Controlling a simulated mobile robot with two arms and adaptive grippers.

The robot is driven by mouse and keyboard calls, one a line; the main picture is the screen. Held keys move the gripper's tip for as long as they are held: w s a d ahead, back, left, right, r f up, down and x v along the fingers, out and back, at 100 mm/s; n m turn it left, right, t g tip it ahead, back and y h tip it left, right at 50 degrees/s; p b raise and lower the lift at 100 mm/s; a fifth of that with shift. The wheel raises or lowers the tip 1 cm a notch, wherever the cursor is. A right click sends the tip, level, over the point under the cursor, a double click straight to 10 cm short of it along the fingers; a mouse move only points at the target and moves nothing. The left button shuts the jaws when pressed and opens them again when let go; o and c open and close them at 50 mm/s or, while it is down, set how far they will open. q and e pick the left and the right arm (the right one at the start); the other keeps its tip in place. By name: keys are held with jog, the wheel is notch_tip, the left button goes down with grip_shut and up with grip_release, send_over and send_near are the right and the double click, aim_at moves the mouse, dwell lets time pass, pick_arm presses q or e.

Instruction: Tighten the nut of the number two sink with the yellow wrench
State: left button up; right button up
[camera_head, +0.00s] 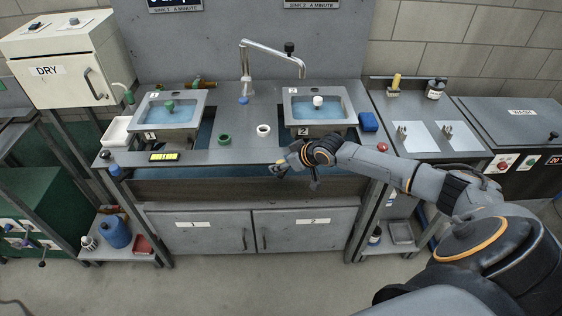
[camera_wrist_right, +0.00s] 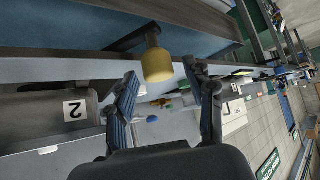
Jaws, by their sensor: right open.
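My right gripper (camera_head: 298,176) hangs at the front edge of the counter, just below and in front of the number two sink (camera_head: 318,104). In the right wrist view the gripper (camera_wrist_right: 168,82) has its fingers spread. A rounded yellow piece (camera_wrist_right: 157,66) on a dark stem shows between and beyond them; I cannot tell whether it is part of the yellow wrench, or whether it touches a finger. A number 2 label (camera_wrist_right: 74,110) shows at the left there. The head view does not clearly show a wrench, and I cannot make out the nut. My left gripper is out of view.
A tall faucet (camera_head: 246,70) stands between sink two and sink one (camera_head: 170,110). An upright yellow item (camera_head: 395,82) stands at the right. Cabinet doors (camera_head: 305,237) are closed below.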

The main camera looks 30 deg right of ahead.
jog(key=shift+w+a+f, duration=0.1)
jog(key=shift+w+f, duration=0.3)
jog(key=shift+f, duration=0.05)
